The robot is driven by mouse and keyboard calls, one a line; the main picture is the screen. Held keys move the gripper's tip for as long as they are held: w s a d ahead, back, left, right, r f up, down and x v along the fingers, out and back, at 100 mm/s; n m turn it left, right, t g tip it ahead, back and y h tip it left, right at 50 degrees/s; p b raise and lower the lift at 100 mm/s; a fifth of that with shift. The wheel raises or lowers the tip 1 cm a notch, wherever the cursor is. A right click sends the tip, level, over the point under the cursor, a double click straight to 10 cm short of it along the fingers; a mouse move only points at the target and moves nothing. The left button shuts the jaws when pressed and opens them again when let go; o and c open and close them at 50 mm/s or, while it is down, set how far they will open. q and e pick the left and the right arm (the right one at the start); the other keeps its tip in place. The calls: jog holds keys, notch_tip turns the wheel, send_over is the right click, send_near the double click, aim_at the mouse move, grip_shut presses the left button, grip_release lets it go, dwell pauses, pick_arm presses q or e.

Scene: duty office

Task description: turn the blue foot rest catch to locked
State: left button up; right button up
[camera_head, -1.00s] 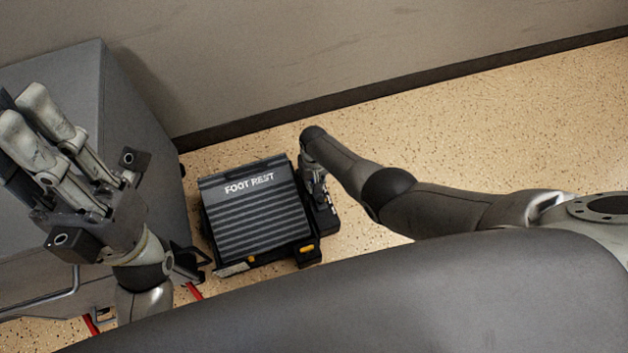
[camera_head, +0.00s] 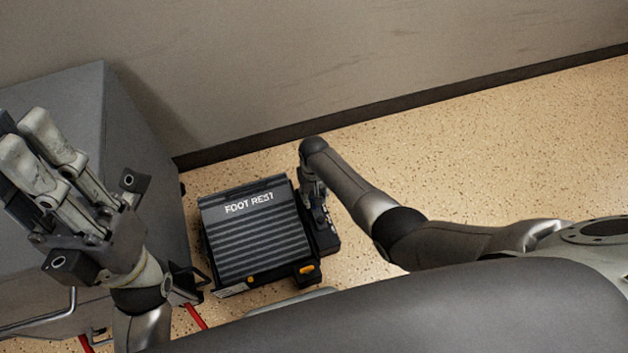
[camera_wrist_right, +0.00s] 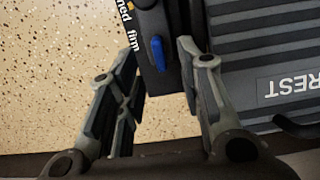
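The foot rest (camera_head: 255,235) is a dark ribbed box with a white label, standing on the floor in the head view. In the right wrist view its ribbed top (camera_wrist_right: 265,50) is at the right. The blue catch (camera_wrist_right: 157,52) is a small upright lever on the dark side strip, beside partly cut-off white lettering. My right gripper (camera_wrist_right: 160,58) is open, its fingertips on either side of the catch with visible gaps. In the head view this gripper (camera_head: 318,215) is at the foot rest's right side, where the catch is not discernible. My left gripper (camera_head: 30,145) is raised at the left, away from the foot rest.
A grey cabinet (camera_head: 145,150) stands left of the foot rest, and a wall (camera_head: 400,60) runs behind. A large dark grey padded surface (camera_head: 450,310) fills the bottom. Red strips (camera_head: 196,317) show near the cabinet. Speckled floor (camera_head: 480,150) is clear to the right.

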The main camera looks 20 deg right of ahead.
notch_tip(320, 180, up, 8)
dwell(0.5)
dwell(0.5)
